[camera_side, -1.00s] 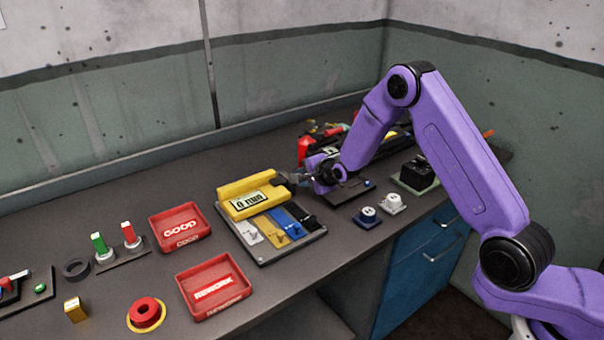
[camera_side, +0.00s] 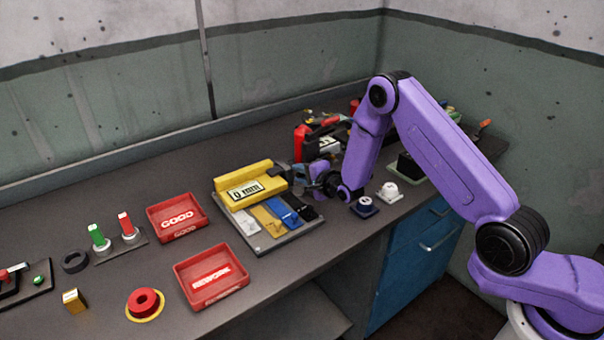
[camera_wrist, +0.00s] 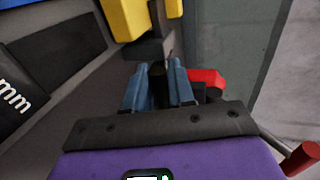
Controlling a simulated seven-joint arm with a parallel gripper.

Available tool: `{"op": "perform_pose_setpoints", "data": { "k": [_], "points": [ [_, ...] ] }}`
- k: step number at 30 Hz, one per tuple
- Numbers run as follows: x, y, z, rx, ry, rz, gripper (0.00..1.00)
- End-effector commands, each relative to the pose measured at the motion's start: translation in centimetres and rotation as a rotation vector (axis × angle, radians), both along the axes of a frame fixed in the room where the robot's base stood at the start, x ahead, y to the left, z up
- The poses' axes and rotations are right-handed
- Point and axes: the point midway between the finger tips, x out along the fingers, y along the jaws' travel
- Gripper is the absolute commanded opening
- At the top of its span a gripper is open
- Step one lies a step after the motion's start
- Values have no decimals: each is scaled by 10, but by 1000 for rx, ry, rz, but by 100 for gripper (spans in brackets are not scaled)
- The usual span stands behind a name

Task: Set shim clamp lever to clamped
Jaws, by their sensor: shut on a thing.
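The shim clamp has a yellow body (camera_side: 250,182) with a "0 mm" display, behind white, tan, blue and black shims on a grey plate. My gripper (camera_side: 300,174) is at the right end of the yellow body. In the wrist view, its blue-grey fingers (camera_wrist: 160,88) are shut on a dark upright piece, which looks like the clamp lever (camera_wrist: 157,76). A dark block and yellow parts (camera_wrist: 130,18) are just beyond the fingertips. In the side view, the lever is mostly hidden by my gripper, so its exact setting cannot be told.
A red tool or part (camera_side: 302,140) stands close behind my gripper and also shows in the wrist view (camera_wrist: 206,77). Red GOOD (camera_side: 177,232) and REWORK (camera_side: 212,297) trays are to the left.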

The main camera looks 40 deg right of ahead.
Motion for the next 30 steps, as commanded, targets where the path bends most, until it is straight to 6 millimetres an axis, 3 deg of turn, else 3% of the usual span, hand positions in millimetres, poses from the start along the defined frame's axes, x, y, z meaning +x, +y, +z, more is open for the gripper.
{"op": "perform_pose_setpoints", "data": {
  "k": [5,6,7,20,30],
  "points": [
    [-1,0,-3,0,11,1,0],
    [-1,0,-3,0,11,1,33],
    [-1,0,-3,0,11,1,42],
    [-6,0,1,0,5,0,42],
    [-50,0,15,0,7,1,42]
  ]
}}
